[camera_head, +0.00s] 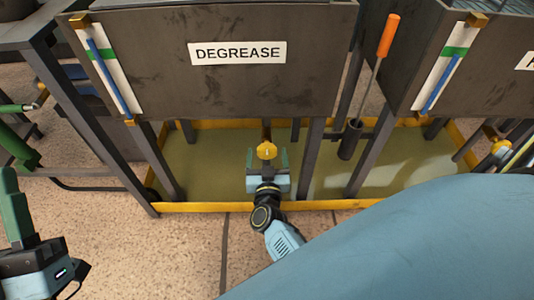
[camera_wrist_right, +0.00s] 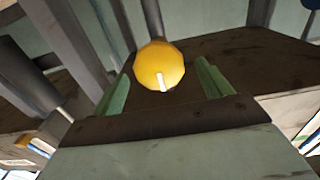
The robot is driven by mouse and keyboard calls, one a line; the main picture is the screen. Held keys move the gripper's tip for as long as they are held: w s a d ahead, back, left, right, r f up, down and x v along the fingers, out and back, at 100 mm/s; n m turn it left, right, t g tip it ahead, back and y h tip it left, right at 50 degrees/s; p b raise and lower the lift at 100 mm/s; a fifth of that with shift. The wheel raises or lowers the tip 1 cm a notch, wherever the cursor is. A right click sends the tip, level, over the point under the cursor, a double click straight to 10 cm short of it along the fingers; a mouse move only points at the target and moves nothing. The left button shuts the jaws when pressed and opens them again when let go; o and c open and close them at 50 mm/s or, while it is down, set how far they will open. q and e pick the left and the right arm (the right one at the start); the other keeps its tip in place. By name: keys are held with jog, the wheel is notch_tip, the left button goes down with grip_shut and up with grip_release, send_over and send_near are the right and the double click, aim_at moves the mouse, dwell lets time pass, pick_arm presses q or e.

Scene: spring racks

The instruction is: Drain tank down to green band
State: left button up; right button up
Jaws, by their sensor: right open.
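The dark tank labelled DEGREASE (camera_head: 265,85) stands ahead in the head view. Its sight gauge (camera_head: 112,75), at the tank's left, has a green band (camera_head: 101,54). The blue level column (camera_head: 118,92) reaches up past the band to near the gauge's top. A yellow valve knob (camera_head: 267,151) with a white mark sits under the tank. My right gripper (camera_head: 268,165) is open at the knob. In the right wrist view the knob (camera_wrist_right: 160,66) lies between the green fingers, with gaps at both sides. My left gripper (camera_head: 15,215) is at the left edge, partly cut off; its opening is unclear.
A second tank (camera_head: 490,75) with a similar gauge stands at the right. An orange-handled tool (camera_head: 388,36) stands in a dark holder between the tanks. Dark legs and a yellow-rimmed tray (camera_head: 230,207) lie beneath. My blue arm covers the lower right.

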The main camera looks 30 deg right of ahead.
pick_arm(q)
jog(key=shift+s+a+r+t+b, duration=0.1)
jog(key=shift+s+r+t+b, duration=0.2)
jog(key=shift+s+t, duration=0.35)
pick_arm(e)
jog(key=shift+x, duration=1.25)
pick_arm(q)
jog(key=shift+w, duration=0.1)
pick_arm(e)
jog(key=shift+c, duration=0.4)
